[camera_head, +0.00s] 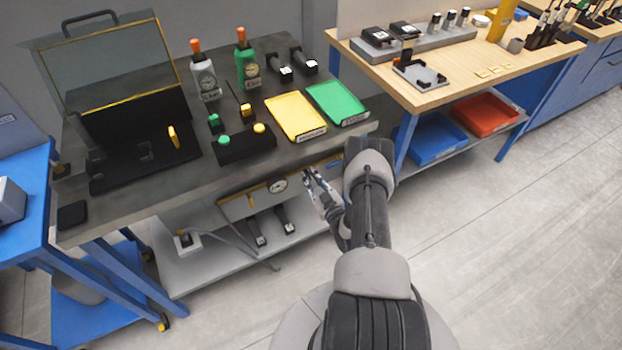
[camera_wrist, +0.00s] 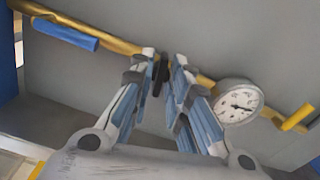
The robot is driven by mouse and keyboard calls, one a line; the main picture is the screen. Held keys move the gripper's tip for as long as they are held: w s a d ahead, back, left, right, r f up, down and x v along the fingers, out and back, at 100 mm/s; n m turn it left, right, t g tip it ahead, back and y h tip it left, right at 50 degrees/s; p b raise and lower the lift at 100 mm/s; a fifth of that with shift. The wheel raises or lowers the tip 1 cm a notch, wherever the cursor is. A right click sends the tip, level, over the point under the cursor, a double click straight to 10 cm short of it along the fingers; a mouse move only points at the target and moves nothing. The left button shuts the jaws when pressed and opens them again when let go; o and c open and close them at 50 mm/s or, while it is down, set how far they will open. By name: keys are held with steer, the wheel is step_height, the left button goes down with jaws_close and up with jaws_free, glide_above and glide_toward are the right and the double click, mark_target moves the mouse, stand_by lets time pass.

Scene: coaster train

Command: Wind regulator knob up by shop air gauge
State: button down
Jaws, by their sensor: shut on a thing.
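My gripper (camera_wrist: 161,75) is shut on the dark regulator knob (camera_wrist: 162,72), which sits on a yellow pipe (camera_wrist: 210,82) along a grey panel. Most of the knob is hidden between the fingers. The round white shop air gauge (camera_wrist: 237,101) is just right of the fingers in the wrist view, with a dark needle on its dial. In the head view the gauge (camera_head: 277,186) is on the panel below the bench top, left of my gripper (camera_head: 309,178). The knob is too small to make out there.
A blue handle (camera_wrist: 66,33) lies along the pipe at the upper left, and a yellow lever (camera_wrist: 297,117) is at the right. The bench top (camera_head: 190,182) overhangs the panel. A lower shelf (camera_head: 215,258) holds several dark items. The floor (camera_head: 500,230) at right is clear.

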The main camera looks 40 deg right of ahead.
steer(key=m, duration=0.4)
steer(key=shift+m, duration=0.3)
steer(key=m, duration=0.3)
steer(key=shift+m, duration=0.4)
steer(key=m, duration=0.3)
steer(key=shift+m, duration=2.2)
steer(key=c, duration=1.5)
jaws_free()
steer(key=shift+s, duration=0.1)
